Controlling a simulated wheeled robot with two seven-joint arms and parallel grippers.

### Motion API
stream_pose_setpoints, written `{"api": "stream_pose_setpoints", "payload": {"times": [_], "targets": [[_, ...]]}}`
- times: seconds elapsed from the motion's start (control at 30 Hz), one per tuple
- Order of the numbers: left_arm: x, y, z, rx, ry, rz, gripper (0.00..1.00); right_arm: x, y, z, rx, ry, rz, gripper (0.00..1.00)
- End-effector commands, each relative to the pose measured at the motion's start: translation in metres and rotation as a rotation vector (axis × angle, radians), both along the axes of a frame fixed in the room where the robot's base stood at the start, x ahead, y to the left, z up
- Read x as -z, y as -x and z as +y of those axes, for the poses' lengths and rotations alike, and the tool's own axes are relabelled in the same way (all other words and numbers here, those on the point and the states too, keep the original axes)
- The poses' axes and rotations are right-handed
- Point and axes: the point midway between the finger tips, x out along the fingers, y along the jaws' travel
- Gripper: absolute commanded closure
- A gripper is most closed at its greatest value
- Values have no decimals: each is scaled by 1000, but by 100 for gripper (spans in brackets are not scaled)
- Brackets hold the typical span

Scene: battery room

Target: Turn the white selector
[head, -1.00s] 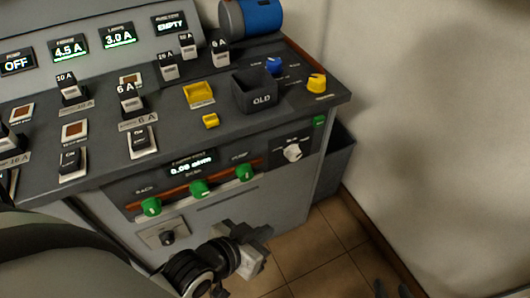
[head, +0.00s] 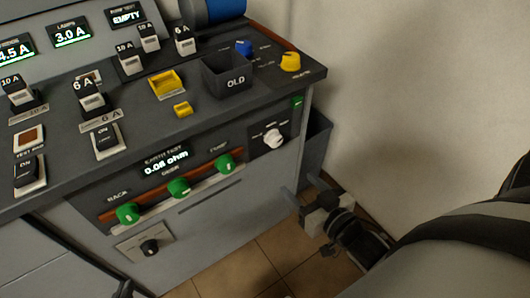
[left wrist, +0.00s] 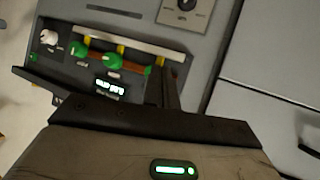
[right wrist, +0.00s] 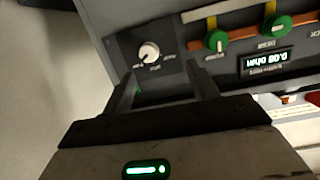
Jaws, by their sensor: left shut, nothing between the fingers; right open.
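The white selector (head: 272,138) is a small knob on a dark panel at the right end of the console front. It is in the right wrist view (right wrist: 149,52), upside down, ahead of the fingertips. It also shows at the upper left of the left wrist view (left wrist: 48,38). My right gripper (head: 305,190) is open and empty, below and right of the selector, apart from it. Its two fingers (right wrist: 163,88) are spread in its wrist view. My left gripper (head: 122,289) is mostly cut off at the bottom left; its fingers (left wrist: 163,84) are shut on nothing.
Green knobs (head: 178,187) line the panel left of the selector, under a small display (head: 166,162). A black knob (head: 149,247) sits lower. The console top holds the OLD bin (head: 225,77) and a yellow knob (head: 290,61). A pale wall (head: 410,90) stands at right.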

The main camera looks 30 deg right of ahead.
Motion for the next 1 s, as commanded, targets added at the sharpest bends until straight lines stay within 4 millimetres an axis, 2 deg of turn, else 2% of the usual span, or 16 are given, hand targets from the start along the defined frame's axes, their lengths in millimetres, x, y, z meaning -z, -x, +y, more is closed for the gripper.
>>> {"api": "stream_pose_setpoints", "payload": {"times": [0.03, 0.13, 0.27, 0.37, 0.47, 0.8, 1.0], "targets": [[14, 0, -1, 1, 5, -9, 100, 15, 0, -18, -1, 4, -59, 41], [16, 0, -1, 2, 12, -22, 100, 16, 3, -37, -30, -8, -146, 41], [15, -1, -2, 2, 16, -29, 100, 14, 3, -46, -64, -19, -193, 41], [13, -1, -2, 2, 16, -31, 100, 11, -5, -46, -70, -24, -202, 41], [13, -1, -2, 2, 16, -31, 100, 10, -22, -44, -70, -23, -204, 41], [17, -1, -2, 1, 16, -37, 100, 10, -96, -35, -69, -24, -202, 41], [18, -2, -2, 1, 15, -40, 100, 11, -131, -32, -67, -23, -200, 41]]}}
